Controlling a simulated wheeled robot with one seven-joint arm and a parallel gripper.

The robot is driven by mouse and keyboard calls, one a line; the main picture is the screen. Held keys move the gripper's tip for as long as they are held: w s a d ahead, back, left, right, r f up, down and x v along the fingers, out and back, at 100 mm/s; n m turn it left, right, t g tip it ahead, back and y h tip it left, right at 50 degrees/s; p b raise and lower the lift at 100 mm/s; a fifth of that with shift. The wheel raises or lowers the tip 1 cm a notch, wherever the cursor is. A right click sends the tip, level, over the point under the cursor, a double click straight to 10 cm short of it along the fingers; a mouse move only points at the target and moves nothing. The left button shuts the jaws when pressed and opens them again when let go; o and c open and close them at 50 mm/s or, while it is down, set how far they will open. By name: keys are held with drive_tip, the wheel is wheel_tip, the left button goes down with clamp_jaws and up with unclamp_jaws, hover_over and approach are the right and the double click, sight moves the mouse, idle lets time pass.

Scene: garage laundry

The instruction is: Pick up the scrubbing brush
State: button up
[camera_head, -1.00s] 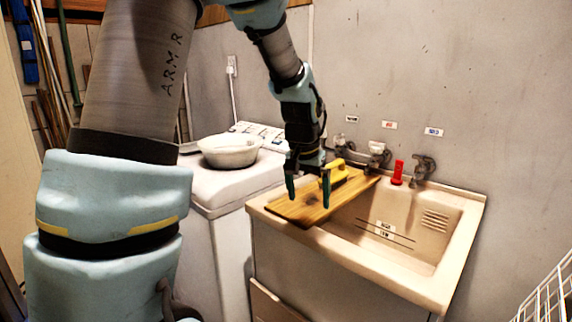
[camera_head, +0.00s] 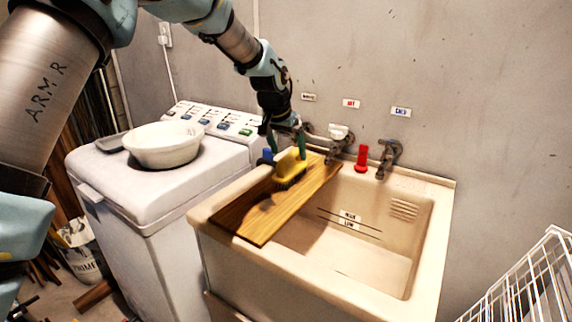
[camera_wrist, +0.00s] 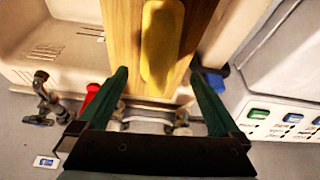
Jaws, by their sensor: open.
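The scrubbing brush (camera_head: 291,168) has a yellow back and dark bristles. It sits on a wooden board (camera_head: 248,222) laid across the left side of the sink. In the wrist view the yellow brush (camera_wrist: 161,45) lies lengthwise on the board (camera_wrist: 122,40), ahead of the fingertips and between their lines. My gripper (camera_head: 286,150) is open above the far end of the board, close to the brush. In the wrist view its two green fingers (camera_wrist: 158,80) are spread apart with nothing between them. Whether a finger touches the brush cannot be told.
The beige sink (camera_head: 340,275) has wall taps (camera_head: 385,158) and a red object (camera_head: 361,158) at its back edge. A blue item (camera_head: 267,155) is beside the brush. A white washer (camera_head: 125,190) with a bowl (camera_head: 163,145) stands left. A wire rack (camera_head: 530,285) is at right.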

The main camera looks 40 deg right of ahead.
sight(292, 166)
drive_tip(key=shift+p+x, duration=1.35)
drive_tip(key=shift+x, duration=1.7)
drive_tip(key=shift+d+r, duration=0.1)
drive_tip(key=c, duration=1.4)
wheel_tip(292, 166, up, 10)
drive_tip(key=b, duration=0.3)
